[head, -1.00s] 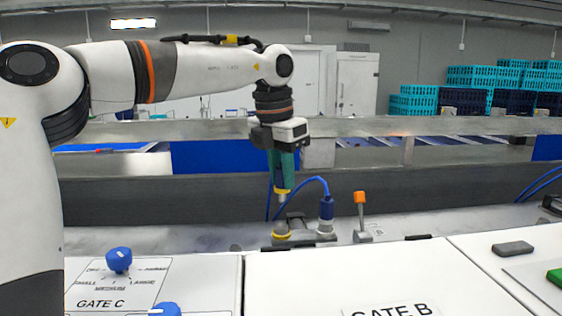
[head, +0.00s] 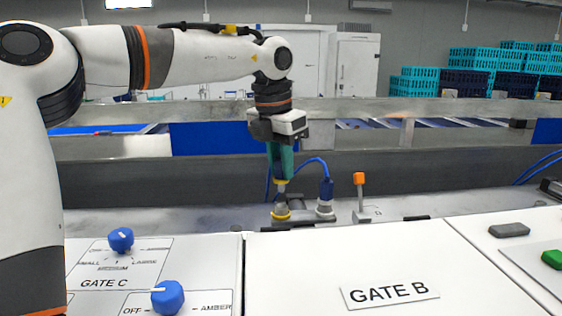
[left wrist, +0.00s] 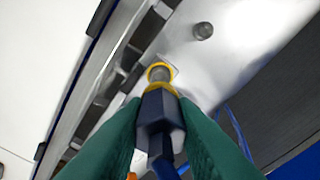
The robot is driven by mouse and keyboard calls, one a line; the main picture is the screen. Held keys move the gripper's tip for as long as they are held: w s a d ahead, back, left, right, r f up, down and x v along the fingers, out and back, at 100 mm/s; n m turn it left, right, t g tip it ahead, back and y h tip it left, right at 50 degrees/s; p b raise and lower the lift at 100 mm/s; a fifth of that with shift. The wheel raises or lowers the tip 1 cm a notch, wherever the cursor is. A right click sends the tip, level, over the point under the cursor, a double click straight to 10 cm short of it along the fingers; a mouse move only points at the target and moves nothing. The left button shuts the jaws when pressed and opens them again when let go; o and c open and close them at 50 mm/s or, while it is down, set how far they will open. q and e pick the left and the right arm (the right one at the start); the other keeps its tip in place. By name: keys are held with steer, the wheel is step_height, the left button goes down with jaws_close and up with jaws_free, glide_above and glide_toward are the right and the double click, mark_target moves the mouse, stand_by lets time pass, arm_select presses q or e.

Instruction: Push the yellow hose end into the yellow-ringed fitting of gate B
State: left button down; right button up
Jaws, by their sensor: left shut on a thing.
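My left gripper (head: 281,165), with green fingers, is shut on the yellow hose end and points down. The hose end's yellow collar (head: 281,186) shows below the fingertips, and its dark blue body (left wrist: 158,110) lies between the fingers in the left wrist view. The yellow-ringed fitting (head: 281,215) is directly beneath it. Metal shows between the yellow collar and the yellow ring; I cannot tell whether the tip touches or has entered the fitting. In the left wrist view the yellow ring (left wrist: 161,66) lines up closely with the hose end. My right gripper is not in view.
A blue hose connector (head: 326,190) stands on a metal fitting just right of the yellow-ringed one. An orange-topped lever (head: 359,180) is farther right. The white GATE B panel (head: 300,265) lies in front, and the GATE C panel with blue knobs (head: 168,297) is at left.

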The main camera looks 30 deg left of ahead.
mark_target(281, 183)
arm_select(q)
steer(key=shift+f, duration=0.1)
stand_by(0.3)
steer(key=shift+f+b, duration=0.75)
steer(key=shift+f, duration=0.25)
steer(key=shift+f, duration=0.2)
stand_by(0.7)
steer(key=shift+f, duration=0.4)
stand_by(0.6)
steer(key=shift+s+d+f+b, duration=0.25)
steer(key=shift+f+b, duration=0.3)
steer(key=shift+f, duration=0.1)
stand_by(0.5)
